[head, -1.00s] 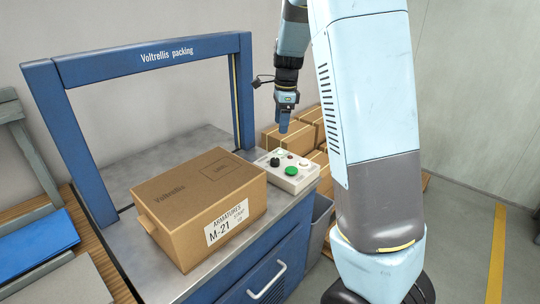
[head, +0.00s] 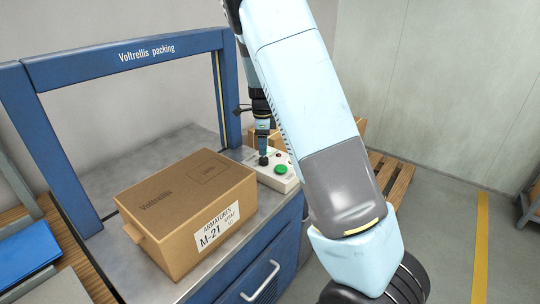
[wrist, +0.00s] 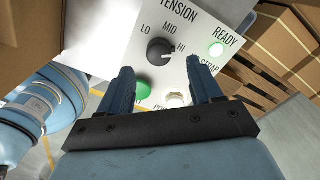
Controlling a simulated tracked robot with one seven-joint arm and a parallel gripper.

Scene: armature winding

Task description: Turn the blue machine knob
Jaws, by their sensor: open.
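The black tension knob (wrist: 159,51) sits on the white control panel (wrist: 125,55) of the blue machine (head: 110,52). Its white pointer mark faces roughly toward HI in the wrist view. In the head view the knob (head: 263,161) shows just below my gripper (head: 263,150). In the wrist view my gripper (wrist: 161,66) is open, with one blue finger to either side of the knob's lower part. Whether the fingers touch the knob I cannot tell.
A green button (wrist: 143,90) and a pale button (wrist: 176,98) lie close to the fingers. A cardboard box (head: 180,215) stands on the machine table left of the panel. A wooden pallet (head: 392,180) lies on the floor behind.

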